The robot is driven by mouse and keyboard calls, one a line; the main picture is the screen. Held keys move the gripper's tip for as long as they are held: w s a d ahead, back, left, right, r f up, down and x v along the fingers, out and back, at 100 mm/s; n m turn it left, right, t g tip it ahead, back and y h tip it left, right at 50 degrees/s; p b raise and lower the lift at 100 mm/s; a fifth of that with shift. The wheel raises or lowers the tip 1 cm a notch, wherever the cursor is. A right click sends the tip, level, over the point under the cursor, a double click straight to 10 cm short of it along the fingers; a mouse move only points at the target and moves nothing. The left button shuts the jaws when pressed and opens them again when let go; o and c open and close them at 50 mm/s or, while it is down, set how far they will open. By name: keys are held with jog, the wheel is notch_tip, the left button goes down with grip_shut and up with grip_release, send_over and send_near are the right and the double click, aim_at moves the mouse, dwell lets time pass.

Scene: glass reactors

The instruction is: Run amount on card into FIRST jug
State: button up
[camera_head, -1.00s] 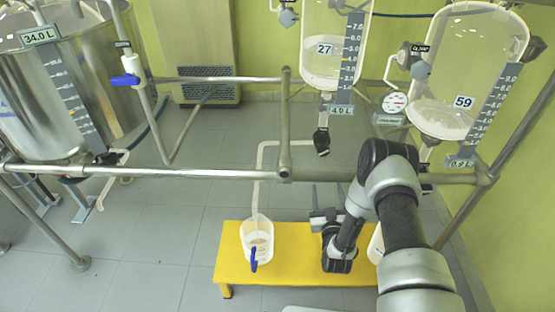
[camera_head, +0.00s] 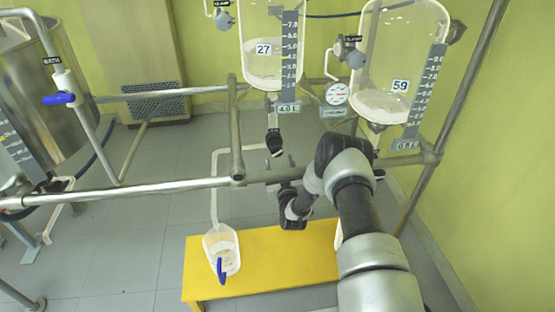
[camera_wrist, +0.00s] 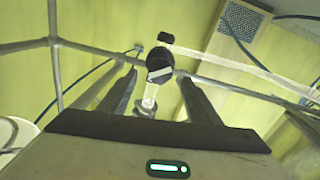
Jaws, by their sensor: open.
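A clear jug with a blue handle (camera_head: 224,258) stands on the yellow bench (camera_head: 290,262). A pale tube (camera_head: 214,185) runs down to it from the outlet of the glass reactor marked 27 (camera_head: 262,68). A plate reading 4.0 L (camera_head: 288,108) hangs under that reactor's scale. The black valve handle (camera_head: 274,143) sits below the reactor. My gripper (camera_head: 281,163) is open just below the valve in the head view. In the wrist view the dark valve handle (camera_wrist: 159,66) appears between the open fingers, apparently untouched. Nothing is held.
A second reactor marked 59 (camera_head: 385,95) hangs at right, with a gauge (camera_head: 337,93) beside it. A metal rail (camera_head: 130,190) crosses in front. A pale vessel (camera_head: 338,236) is mostly hidden behind my arm. A steel tank (camera_head: 30,90) stands at left.

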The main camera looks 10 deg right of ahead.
aim_at(277, 154)
jog(key=w+b, duration=0.1)
jog(key=w, duration=0.4)
jog(key=c, duration=1.1)
